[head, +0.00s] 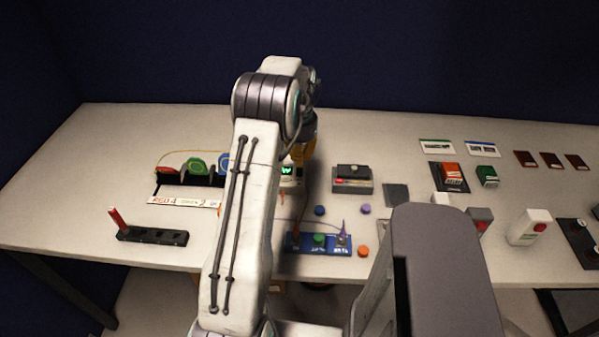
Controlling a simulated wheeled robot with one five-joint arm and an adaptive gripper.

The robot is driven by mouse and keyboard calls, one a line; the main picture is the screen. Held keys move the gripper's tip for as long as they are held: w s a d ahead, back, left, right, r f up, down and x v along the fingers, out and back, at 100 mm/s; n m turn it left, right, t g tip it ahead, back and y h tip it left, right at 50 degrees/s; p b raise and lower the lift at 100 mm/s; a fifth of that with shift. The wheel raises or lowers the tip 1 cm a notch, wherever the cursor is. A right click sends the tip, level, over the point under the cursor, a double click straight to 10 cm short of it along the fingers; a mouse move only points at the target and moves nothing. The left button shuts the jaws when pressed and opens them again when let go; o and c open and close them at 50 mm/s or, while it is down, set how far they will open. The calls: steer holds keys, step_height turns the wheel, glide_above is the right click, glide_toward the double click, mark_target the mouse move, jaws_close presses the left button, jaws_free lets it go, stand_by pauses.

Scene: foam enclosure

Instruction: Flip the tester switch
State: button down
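A small white device with a lit green screen (288,171), which looks like the tester, stands on the table just right of my forearm. My arm covers its left side, and I cannot make out its switch. My gripper (304,150) shows only as a dark and yellow-orange part beyond the arm, just above and behind this device. Its fingertips are hidden or too small to tell, so I cannot see whether it touches the device or is open.
A blue block with coloured knobs (318,244) lies nearer me. Loose knobs (365,209) surround it. A grey box with a black top (352,179) stands to the right. A black rack (152,236) holds a red stick at left. Several boxes and cards fill the right side.

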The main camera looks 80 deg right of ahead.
mark_target(300, 169)
steer(key=shift+f+b, duration=1.1)
steer(key=shift+f, duration=0.55)
stand_by(0.8)
steer(key=shift+a, duration=0.1)
steer(key=shift+r+p, duration=2.9)
steer(key=shift+r, duration=0.65)
steer(key=shift+w, duration=0.1)
